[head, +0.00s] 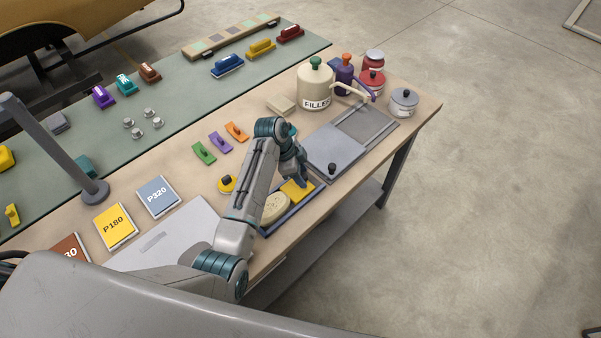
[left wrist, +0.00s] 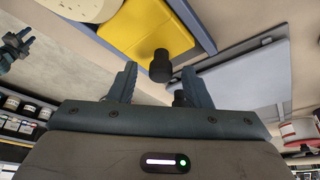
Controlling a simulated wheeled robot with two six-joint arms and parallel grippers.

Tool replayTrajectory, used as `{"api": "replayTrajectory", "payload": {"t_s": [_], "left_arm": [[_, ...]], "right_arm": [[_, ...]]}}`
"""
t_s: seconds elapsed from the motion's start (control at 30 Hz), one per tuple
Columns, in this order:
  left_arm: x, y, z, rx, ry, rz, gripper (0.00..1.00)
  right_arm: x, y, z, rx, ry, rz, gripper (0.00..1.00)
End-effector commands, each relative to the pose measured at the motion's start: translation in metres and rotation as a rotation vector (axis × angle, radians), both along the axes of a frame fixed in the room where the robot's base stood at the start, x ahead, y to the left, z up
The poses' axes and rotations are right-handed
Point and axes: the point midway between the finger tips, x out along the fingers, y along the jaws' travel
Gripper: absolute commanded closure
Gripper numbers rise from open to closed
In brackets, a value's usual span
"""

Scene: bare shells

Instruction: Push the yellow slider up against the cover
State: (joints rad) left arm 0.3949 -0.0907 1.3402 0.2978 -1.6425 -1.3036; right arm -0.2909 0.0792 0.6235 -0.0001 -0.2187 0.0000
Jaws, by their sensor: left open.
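The yellow slider (head: 291,192) lies in a blue-rimmed tray (head: 291,216), beside a pale speckled oval pad (head: 274,207). It also shows in the left wrist view (left wrist: 140,28), with a black knob (left wrist: 160,66) standing near its edge. The grey cover (head: 335,145) is a flat plate with a black knob, to the upper right of the tray; it also shows in the left wrist view (left wrist: 240,85). My left gripper (head: 302,182) is over the slider, pointing down. Its open fingers (left wrist: 158,82) stand either side of the knob. Contact cannot be told.
A mesh-like grey panel (head: 364,124) lies beyond the cover. The filler pot (head: 315,86) and several lidded containers stand behind. Green, purple and orange handled blocks (head: 220,142) lie left of my arm. The bench's right edge is close to the tray.

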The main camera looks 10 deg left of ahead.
Motion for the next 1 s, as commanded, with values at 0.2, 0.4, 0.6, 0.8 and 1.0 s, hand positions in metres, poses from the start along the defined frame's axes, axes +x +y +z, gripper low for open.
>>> {"api": "replayTrajectory", "payload": {"t_s": [0.2,0.4,0.6,0.8,1.0], "left_arm": [[0.0,0.007,0.015,0.0,-0.005,0.001,0.56],[-0.003,0.024,0.052,0.001,-0.007,0.002,0.56],[-0.005,0.037,0.084,0.002,-0.003,0.002,0.56],[-0.008,0.041,0.098,0.0,0.001,0.001,0.56],[-0.008,0.042,0.099,0.0,0.001,0.001,0.56]], "right_arm": [[-0.019,-0.002,-0.009,-0.002,0.024,0.0,0.64],[-0.017,-0.003,-0.024,-0.004,0.023,0.0,0.64],[-0.01,-0.003,-0.034,-0.004,0.014,0.001,0.64],[-0.009,-0.002,-0.036,-0.002,0.012,0.001,0.64],[-0.009,-0.001,-0.036,-0.001,0.012,0.0,0.64]]}}
